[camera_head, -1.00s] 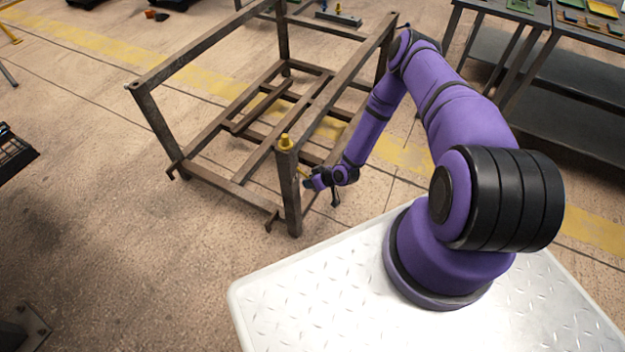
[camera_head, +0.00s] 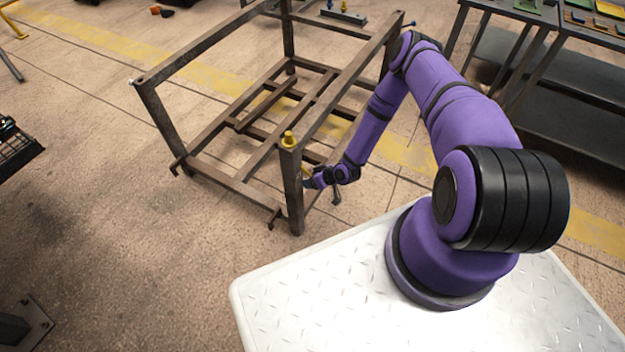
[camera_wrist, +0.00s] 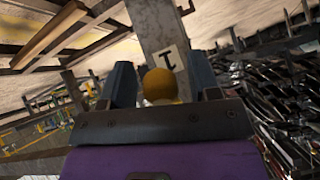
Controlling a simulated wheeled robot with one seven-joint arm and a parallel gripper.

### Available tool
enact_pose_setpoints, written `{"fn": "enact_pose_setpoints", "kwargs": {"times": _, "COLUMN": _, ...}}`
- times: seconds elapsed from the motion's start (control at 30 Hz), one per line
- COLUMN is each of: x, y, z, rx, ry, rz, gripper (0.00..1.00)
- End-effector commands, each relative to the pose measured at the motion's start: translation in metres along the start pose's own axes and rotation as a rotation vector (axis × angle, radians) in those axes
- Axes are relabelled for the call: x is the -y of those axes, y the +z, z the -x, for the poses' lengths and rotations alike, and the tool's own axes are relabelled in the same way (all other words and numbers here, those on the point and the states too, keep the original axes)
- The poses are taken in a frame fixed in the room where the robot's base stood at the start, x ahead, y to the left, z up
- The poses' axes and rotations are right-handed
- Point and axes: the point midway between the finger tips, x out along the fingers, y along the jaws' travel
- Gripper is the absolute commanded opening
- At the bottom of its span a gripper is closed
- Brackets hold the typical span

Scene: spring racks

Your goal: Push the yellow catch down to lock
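The yellow catch shows in the wrist view as a rounded yellow knob (camera_wrist: 165,86) between the two fingers of my gripper (camera_wrist: 162,72). The fingers stand apart, with a gap visible on each side of the knob. Behind it is a grey metal post (camera_wrist: 158,28) with a white label bearing a dark mark. In the head view my gripper (camera_head: 309,181) is low beside the near corner post (camera_head: 292,195) of the brown metal rack (camera_head: 350,72). A small bit of yellow shows there, mostly hidden. The knob's lower part is hidden by my gripper.
Dark tables (camera_head: 540,100) stand at the right. A dark slatted object (camera_head: 15,152) is at the left edge. Open floor (camera_head: 140,230) lies left of the rack.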

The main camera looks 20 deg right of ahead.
Motion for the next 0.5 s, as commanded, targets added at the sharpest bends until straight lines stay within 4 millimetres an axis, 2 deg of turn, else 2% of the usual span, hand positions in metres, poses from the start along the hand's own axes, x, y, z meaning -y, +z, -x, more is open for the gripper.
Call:
{"fn": "enact_pose_setpoints", "kwargs": {"times": 0.27, "x": -0.001, "y": 0.0, "z": 0.006, "rx": 0.0, "ry": 0.0, "rz": 0.0, "gripper": 0.56}}
{"fn": "enact_pose_setpoints", "kwargs": {"times": 0.37, "x": -0.001, "y": 0.0, "z": 0.018, "rx": 0.0, "ry": 0.001, "rz": -0.002, "gripper": 0.56}}
{"fn": "enact_pose_setpoints", "kwargs": {"times": 0.5, "x": -0.001, "y": 0.0, "z": 0.044, "rx": 0.001, "ry": 0.001, "rz": -0.002, "gripper": 0.56}}
